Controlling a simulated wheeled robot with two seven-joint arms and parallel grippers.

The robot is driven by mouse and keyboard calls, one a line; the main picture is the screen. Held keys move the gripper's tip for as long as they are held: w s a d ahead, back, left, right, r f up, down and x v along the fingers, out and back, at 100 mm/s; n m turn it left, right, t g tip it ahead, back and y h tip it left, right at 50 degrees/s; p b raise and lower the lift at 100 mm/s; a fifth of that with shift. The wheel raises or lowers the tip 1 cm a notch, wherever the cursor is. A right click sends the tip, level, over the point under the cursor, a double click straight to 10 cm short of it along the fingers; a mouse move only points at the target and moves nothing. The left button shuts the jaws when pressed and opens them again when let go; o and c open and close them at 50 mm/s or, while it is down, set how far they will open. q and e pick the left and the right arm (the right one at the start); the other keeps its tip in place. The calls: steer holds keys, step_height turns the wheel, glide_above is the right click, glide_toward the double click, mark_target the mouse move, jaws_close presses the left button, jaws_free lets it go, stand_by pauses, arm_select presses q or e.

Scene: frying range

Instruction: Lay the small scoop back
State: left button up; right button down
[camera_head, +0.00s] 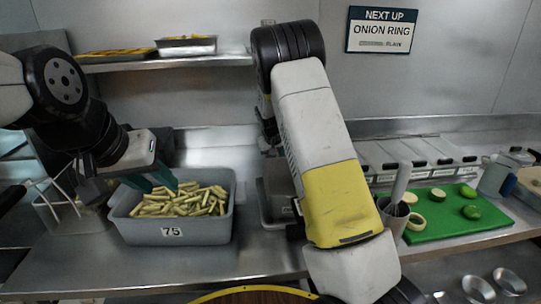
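My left gripper (152,182) is over the left end of a grey tub (178,233) labelled 75, which holds cut pale green sticks. Its teal fingers are apart, and I see nothing between them. My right arm crosses the middle of the view and hides what is behind it; its fingers do not show. I cannot make out the small scoop for certain.
A wire basket (62,212) stands left of the tub. Another grey container (272,205) is partly behind my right arm. A green board (452,228) with cut vegetables lies at the right, before lidded bins (432,160). A shelf (160,64) with trays is above. Counter before the tub is clear.

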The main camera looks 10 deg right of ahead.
steer(key=c, duration=1.1)
jaws_free()
steer(key=shift+f, duration=0.15)
steer(key=shift+c, duration=0.2)
steer(key=shift+s, duration=0.1)
